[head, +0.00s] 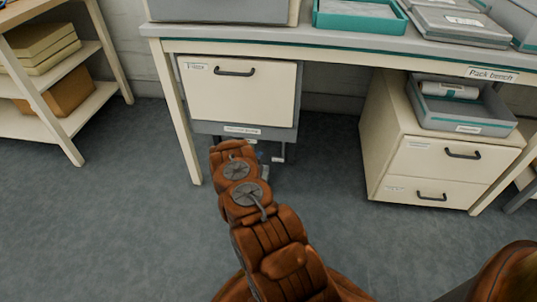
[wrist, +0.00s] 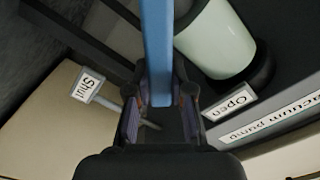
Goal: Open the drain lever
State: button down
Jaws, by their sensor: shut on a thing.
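The drain lever (wrist: 157,45) is a blue bar running down from the top of the wrist view. My gripper (wrist: 160,100) is shut on it, with a finger on each side. A tag reading "Shut" (wrist: 88,84) is left of the lever. A tag reading "Open" (wrist: 230,102) is to its right. The lever stands between the two tags; its pivot is hidden. In the head view my arm covers most of the lever's area, below the cream-fronted unit (head: 238,95) under the bench.
A pale cylinder (wrist: 215,40) and a panel labelled as a vacuum pump (wrist: 270,118) are close to the right of my gripper. The bench (head: 330,45) overhangs the unit. A drawer cabinet (head: 440,155) stands right, a shelf (head: 90,103) left. The floor between is clear.

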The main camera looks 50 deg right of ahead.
dwell(0.5)
jog(key=c, duration=1)
grip_release()
